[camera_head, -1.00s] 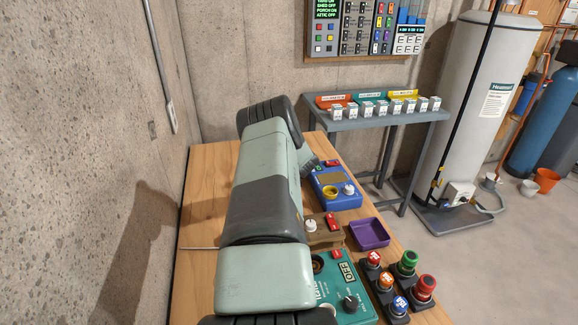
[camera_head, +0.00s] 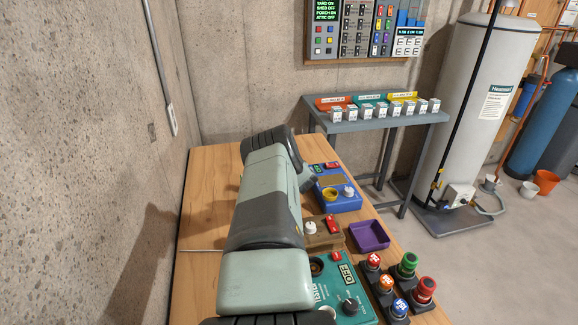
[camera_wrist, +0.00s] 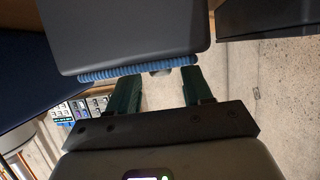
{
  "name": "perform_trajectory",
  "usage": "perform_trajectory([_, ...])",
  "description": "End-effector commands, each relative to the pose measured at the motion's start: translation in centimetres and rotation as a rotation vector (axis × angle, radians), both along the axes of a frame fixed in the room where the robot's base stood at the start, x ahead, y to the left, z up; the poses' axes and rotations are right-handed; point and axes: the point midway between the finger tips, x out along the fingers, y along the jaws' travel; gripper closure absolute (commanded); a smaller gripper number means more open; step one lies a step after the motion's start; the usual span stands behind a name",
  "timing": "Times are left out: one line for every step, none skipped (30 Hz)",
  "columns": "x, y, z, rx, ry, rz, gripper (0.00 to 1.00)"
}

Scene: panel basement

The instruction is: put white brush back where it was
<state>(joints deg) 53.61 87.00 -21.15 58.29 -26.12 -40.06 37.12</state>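No white brush can be made out for certain in either view. A thin white rod (camera_head: 201,249) lies on the wooden table (camera_head: 205,200) left of my arm, its right end hidden by the arm; I cannot tell what it is. My gripper (camera_wrist: 160,78) shows in the wrist view with two dark green fingers apart and no clearly held object between them. A dark grey block (camera_wrist: 130,35) with a blue ribbed edge fills the view just beyond the fingertips. In the head view my arm hides the gripper.
A blue device (camera_head: 335,190), a brown block with a red switch (camera_head: 325,232), a purple tray (camera_head: 370,237), a teal tester (camera_head: 345,285) and several push buttons (camera_head: 385,284) line the table's right side. A grey side table (camera_head: 375,123) stands behind. The table's left is mostly clear.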

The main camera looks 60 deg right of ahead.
Motion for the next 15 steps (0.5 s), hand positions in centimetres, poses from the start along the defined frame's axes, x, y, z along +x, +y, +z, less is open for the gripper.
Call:
perform_trajectory([0.01,0.01,0.00,0.000,0.000,0.000,0.46])
perform_trajectory([0.00,0.01,-0.01,0.000,0.000,0.000,0.46])
perform_trajectory([0.01,0.02,-0.01,0.000,0.000,0.000,0.46])
perform_trajectory([0.01,0.02,-0.01,0.000,0.000,0.000,0.46])
perform_trajectory([0.01,0.02,-0.01,0.000,0.000,0.000,0.46])
perform_trajectory([0.01,0.02,-0.01,0.000,0.000,0.000,0.46])
perform_trajectory([0.00,0.02,-0.01,0.000,0.000,0.000,0.46])
perform_trajectory([0.01,0.02,0.01,0.000,0.000,0.000,0.46])
perform_trajectory([0.02,0.02,0.11,0.000,0.000,0.000,0.46])
perform_trajectory([0.03,0.02,0.22,0.000,0.000,0.000,0.46])
perform_trajectory([0.03,0.02,0.41,0.000,0.000,0.000,0.46])
perform_trajectory([-0.14,0.16,0.38,0.002,0.001,0.000,0.46])
perform_trajectory([-0.27,0.27,0.47,0.002,0.001,-0.001,0.46])
perform_trajectory([-0.44,0.41,0.57,0.002,0.001,-0.001,0.46])
perform_trajectory([-0.67,0.64,0.76,0.002,-0.001,-0.001,0.46])
